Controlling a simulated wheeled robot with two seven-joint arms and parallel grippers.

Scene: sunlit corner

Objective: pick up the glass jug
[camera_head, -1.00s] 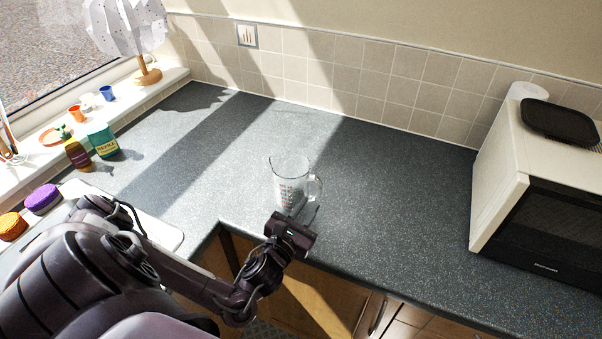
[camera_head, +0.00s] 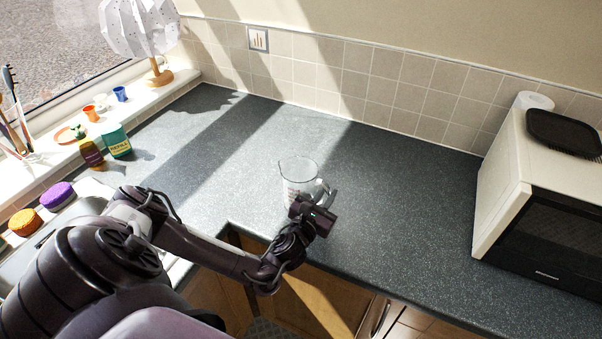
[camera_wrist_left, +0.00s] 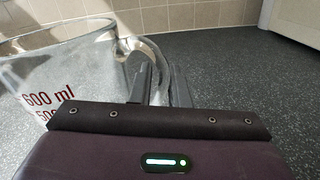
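The clear glass jug (camera_head: 298,176) with red markings stands upright on the counter, near its front edge by the inner corner. Its handle is on the right side. My left gripper (camera_head: 322,197) is at the handle and hides part of it and the jug's lower right. In the left wrist view the jug (camera_wrist_left: 55,75) fills the left side, and the fingers (camera_wrist_left: 160,85) sit close together on either side of the handle, with little gap. They look shut on it. My right gripper is not in view.
The grey counter (camera_head: 400,200) is clear behind and right of the jug. A microwave (camera_head: 545,220) with a black tray (camera_head: 565,132) on top stands at the right. A green box (camera_head: 116,141), cups and a lamp (camera_head: 140,30) are at the left.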

